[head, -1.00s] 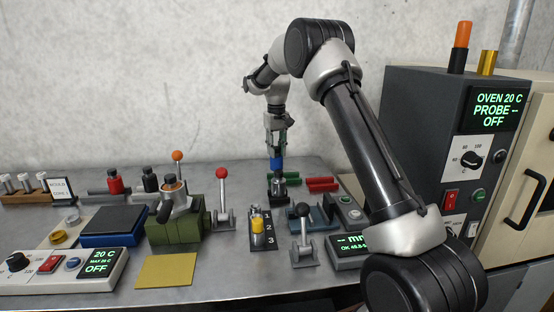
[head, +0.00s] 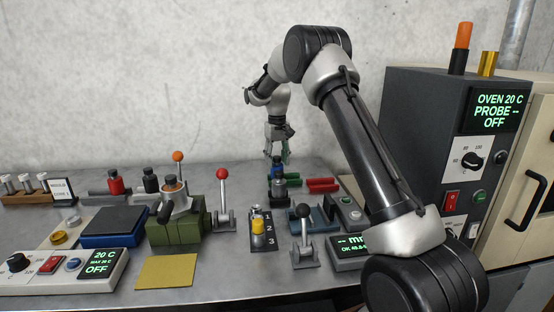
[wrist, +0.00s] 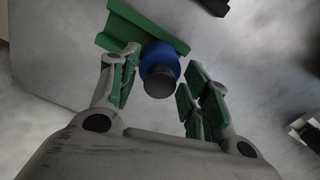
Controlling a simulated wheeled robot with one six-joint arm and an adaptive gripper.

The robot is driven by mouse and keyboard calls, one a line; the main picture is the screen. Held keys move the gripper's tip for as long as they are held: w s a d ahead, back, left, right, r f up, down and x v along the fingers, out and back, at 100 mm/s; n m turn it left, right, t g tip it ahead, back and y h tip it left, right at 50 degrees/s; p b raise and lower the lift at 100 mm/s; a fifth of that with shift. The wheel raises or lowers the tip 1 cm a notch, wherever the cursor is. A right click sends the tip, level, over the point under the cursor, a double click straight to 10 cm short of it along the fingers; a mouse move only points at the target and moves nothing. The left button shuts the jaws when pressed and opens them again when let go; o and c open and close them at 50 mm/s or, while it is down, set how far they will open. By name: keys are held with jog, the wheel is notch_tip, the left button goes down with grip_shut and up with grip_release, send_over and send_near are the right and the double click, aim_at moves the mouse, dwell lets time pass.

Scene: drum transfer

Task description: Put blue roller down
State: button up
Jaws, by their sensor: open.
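The blue roller (head: 279,171), with a dark knob on top, stands upright at the back of the bench. In the wrist view the blue roller (wrist: 161,60) sits at a green holder (wrist: 118,22), its dark knob toward the camera. My gripper (head: 277,153) is open, above and apparently behind the roller in the head view. In the wrist view its green-padded fingers (wrist: 157,88) are spread, one on each side of the roller, with gaps visible. The roller's base is partly hidden.
A black-knobbed lever (head: 304,232), a red-knobbed lever (head: 222,195) and a numbered 1-2-3 stand (head: 263,232) are in front. The oven (head: 425,135) rises at the right.

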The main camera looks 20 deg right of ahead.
notch_tip(320, 180, up, 13)
jog(key=s+d+r+t, duration=0.1)
jog(key=s+d+r, duration=0.1)
jog(key=s+r, duration=0.75)
jog(key=s+d+r+t, duration=0.1)
jog(key=s+r, duration=0.1)
jog(key=s, duration=1.2)
jog(key=s+d+f+t, duration=0.1)
jog(key=s+f, duration=0.3)
jog(key=s, duration=0.8)
jog(key=s+f+t, duration=0.1)
jog(key=s+f, duration=0.3)
jog(key=s, duration=0.7)
jog(key=shift+s+d+f+m, duration=0.3)
jog(key=shift+s+d+f, duration=0.05)
